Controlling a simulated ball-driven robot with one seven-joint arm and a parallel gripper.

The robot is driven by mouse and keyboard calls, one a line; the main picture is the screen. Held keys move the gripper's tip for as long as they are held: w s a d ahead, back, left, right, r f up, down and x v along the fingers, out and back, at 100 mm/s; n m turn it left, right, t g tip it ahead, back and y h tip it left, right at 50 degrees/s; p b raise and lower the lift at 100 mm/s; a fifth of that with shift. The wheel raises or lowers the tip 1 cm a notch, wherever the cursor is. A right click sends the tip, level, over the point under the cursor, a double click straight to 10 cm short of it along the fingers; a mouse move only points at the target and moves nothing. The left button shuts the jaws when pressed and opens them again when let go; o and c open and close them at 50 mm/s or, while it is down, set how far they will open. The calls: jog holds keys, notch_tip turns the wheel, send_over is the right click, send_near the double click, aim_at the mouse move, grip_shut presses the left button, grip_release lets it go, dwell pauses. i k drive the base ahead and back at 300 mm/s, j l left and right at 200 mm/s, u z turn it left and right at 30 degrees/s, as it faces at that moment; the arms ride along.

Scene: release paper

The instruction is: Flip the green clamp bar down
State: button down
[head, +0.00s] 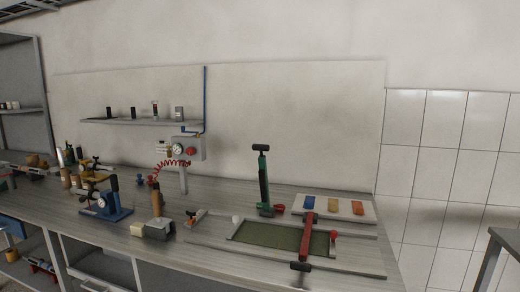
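The green clamp bar (264,183) stands upright in the head view, at the back left edge of a flat frame on the bench. A black cross handle (260,148) tops it, and its foot sits on a small dark base. A red clamp bar (307,236) lies flat across the frame to its right, its black handle (300,267) at the front. The frame (215,231) surrounds a dark green sheet (270,235). My gripper is not in view.
A pale tray (364,212) with blue, orange and red pads lies behind the frame. A blue press (106,208), a wooden-handled tool (157,205) and a gauge post (184,178) stand to the left. Bare bench (228,202) shows left of the green bar.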

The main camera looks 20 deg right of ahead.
aim_at(264, 191)
jog(key=i+j+z, duration=0.45)
jog(key=i+j, duration=0.4)
jog(key=i, duration=0.1)
